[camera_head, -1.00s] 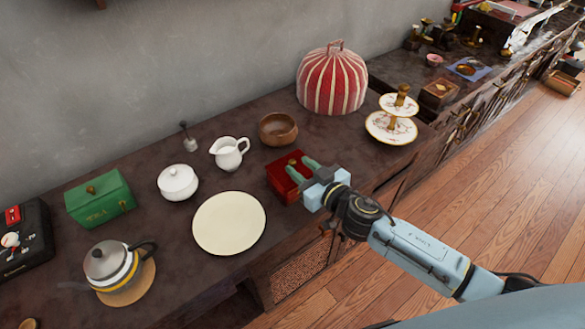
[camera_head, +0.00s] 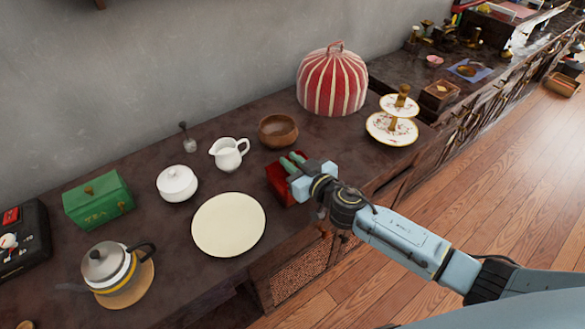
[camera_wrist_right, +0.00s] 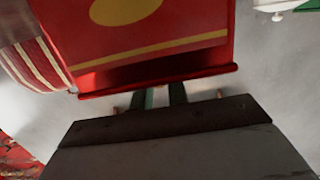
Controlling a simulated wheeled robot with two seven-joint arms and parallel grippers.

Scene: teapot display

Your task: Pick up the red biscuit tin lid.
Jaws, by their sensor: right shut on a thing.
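The red biscuit tin lid (camera_head: 274,171) is at the front of the counter, right of the cream plate, partly covered by my right gripper. My right gripper (camera_head: 290,161) has its two greenish fingers close together over the top of the tin. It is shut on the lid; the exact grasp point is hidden. In the right wrist view a red wall with a yellow stripe and oval (camera_wrist_right: 127,8) fills the top, and a red rim (camera_wrist_right: 165,82) lies just beyond the fingers (camera_wrist_right: 162,95). I cannot tell whether the lid has lifted. My left gripper is not in view.
A cream plate (camera_head: 228,224), a wooden bowl (camera_head: 277,131) and a white jug (camera_head: 229,153) stand close by. A red striped cosy (camera_head: 332,80) and a tiered stand (camera_head: 391,129) are to the right. Bare counter lies between bowl and stand.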

